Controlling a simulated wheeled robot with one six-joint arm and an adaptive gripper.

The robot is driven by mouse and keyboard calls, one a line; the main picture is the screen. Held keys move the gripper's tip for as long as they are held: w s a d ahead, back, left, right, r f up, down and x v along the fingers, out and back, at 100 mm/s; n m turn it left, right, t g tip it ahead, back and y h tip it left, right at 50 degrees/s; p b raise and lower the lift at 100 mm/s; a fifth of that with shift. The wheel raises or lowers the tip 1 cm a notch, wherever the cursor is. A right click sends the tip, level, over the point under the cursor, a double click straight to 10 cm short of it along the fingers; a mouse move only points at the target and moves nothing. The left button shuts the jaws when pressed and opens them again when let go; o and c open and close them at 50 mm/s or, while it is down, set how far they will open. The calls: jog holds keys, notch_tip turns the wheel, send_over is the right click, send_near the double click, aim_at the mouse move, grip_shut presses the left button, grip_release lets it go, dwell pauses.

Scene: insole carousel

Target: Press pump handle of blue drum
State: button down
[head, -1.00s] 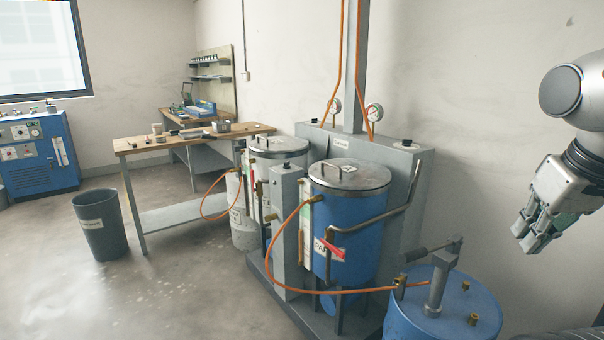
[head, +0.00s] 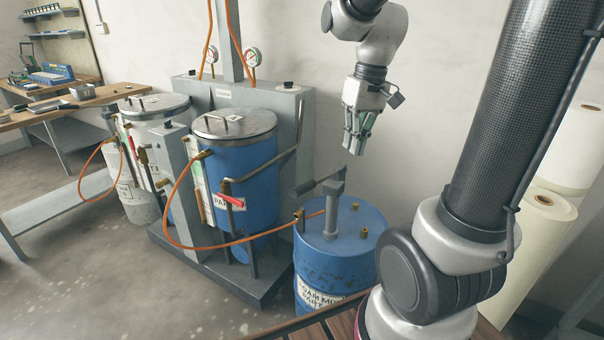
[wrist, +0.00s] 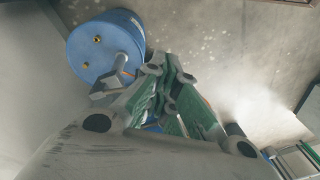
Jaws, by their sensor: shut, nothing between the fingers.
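The blue drum (head: 341,255) stands on the floor right of centre in the head view, with a grey pump on its lid. Its pump handle (head: 316,182) is a bar with a dark grip at the left end, tilted slightly up to the right. My gripper (head: 354,152) is shut and empty, pointing down, and appears above the pump. In the wrist view my gripper's fingers (wrist: 160,82) with green sides show in the middle. The drum's lid (wrist: 101,48) shows beyond them at upper left, and the handle is largely hidden behind the fingers.
A blue tank (head: 243,165) with gauges and a bent pipe stands left of the drum. An orange hose (head: 176,220) runs from it to the drum. White rolls (head: 538,225) stand at the right. A workbench (head: 62,110) is at the far left.

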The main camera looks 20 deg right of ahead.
jog(key=w+a+r+n+y, duration=0.1)
jog(key=w+a+n+y, duration=0.1)
jog(key=w+n, duration=0.4)
jog(key=w+a, duration=0.1)
jog(key=w, duration=0.3)
jog(key=shift+w+n, duration=0.2)
jog(key=shift+n, duration=0.1)
jog(key=shift+a, duration=0.1)
jog(key=x, duration=1.4)
jog(key=shift+s+a, duration=0.2)
jog(key=shift+f, duration=0.1)
